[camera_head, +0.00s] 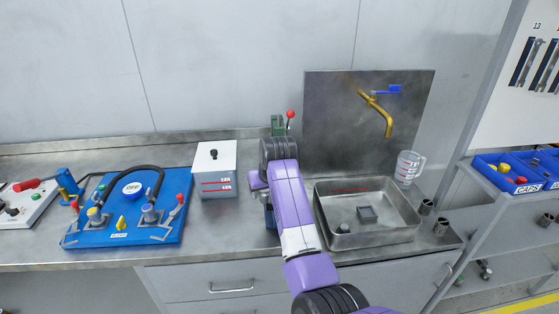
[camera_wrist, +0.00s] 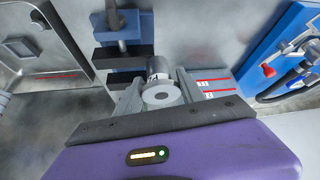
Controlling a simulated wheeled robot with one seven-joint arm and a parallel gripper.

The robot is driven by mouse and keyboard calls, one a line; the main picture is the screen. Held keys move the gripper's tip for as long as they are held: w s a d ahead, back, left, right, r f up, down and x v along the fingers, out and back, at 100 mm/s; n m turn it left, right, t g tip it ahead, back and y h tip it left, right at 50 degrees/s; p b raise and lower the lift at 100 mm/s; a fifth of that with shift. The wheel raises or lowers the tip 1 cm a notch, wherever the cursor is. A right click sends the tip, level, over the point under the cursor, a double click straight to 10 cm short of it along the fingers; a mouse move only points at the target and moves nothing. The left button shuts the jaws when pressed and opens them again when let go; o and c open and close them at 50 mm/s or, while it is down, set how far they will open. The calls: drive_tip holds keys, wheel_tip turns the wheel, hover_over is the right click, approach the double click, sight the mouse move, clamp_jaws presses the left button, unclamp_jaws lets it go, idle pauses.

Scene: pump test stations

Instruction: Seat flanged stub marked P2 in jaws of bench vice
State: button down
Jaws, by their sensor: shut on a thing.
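The flanged stub (camera_wrist: 160,67) is a grey cylinder with a pale round end that has a dark centre hole. It is held between the two fingers of my gripper (camera_wrist: 160,93) in the wrist view, shut on it. Dark marking shows on its side but is too small to read. The bench vice (camera_wrist: 124,54), with dark jaw bars and blue parts, lies just beyond the stub, toward the top of the picture. I cannot tell whether stub and vice touch.
A white box (camera_head: 215,170) with red marks stands left of my arm, and a blue pump board (camera_head: 180,225) further left. A metal sink tray (camera_head: 345,240) with small items is close on the right. A red-knobbed green fixture (camera_head: 278,124) stands behind. A jug (camera_head: 409,168) stands right.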

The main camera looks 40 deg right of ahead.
drive_tip(key=shift+m, duration=0.6)
drive_tip(key=d, duration=0.2)
drive_tip(key=d+b, duration=0.1)
drive_tip(key=d, duration=0.1)
drive_tip(key=d+f, duration=0.1)
drive_tip(key=d, duration=0.1)
drive_tip(key=shift+w+d+b, duration=0.3)
drive_tip(key=shift+f, duration=0.55)
drive_tip(key=shift+s+r+p, duration=0.1)
drive_tip(key=shift+p, duration=0.4)
idle(0.4)
drive_tip(key=shift+f, duration=0.75)
idle(0.9)
